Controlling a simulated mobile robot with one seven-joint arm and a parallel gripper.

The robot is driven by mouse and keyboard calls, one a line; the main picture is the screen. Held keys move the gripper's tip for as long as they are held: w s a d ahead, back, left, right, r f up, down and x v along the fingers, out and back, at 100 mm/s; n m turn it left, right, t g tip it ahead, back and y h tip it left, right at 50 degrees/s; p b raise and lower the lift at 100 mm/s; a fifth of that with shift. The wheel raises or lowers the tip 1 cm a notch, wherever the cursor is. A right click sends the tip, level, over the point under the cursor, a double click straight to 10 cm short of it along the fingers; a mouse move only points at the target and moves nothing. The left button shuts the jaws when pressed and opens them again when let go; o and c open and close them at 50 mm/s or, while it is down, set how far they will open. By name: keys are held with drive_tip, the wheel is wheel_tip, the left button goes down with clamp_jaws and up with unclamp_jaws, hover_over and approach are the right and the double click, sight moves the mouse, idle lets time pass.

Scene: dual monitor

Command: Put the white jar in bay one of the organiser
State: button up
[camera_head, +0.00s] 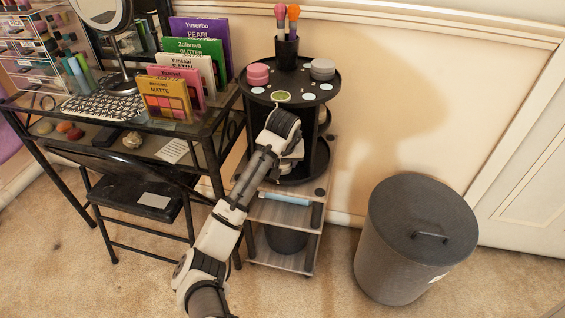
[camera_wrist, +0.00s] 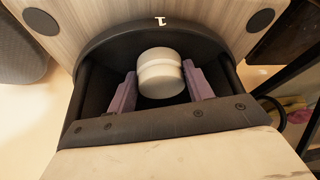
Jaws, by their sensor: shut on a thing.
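The white jar (camera_wrist: 160,74) is between the two purple fingers of my gripper (camera_wrist: 161,84), which are shut on its sides. In the wrist view, the jar is in front of the dark curved rim of the organiser (camera_wrist: 105,43), by the bay marked "1" (camera_wrist: 160,21). Whether the jar touches the bay floor cannot be told. In the head view, the round black organiser (camera_head: 325,89) stands on a small shelf unit, and my arm reaches into its front below the top disc. The jar cannot be made out there.
A glass-topped desk (camera_head: 215,128) with palettes stands to the left. A grey lidded bin (camera_head: 415,240) stands on the right, with open carpet around it.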

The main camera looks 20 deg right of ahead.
drive_tip(key=shift+f, duration=0.15)
drive_tip(key=o, duration=1)
drive_tip(key=shift+p+v, duration=0.4)
drive_tip(key=shift+v, duration=3.45)
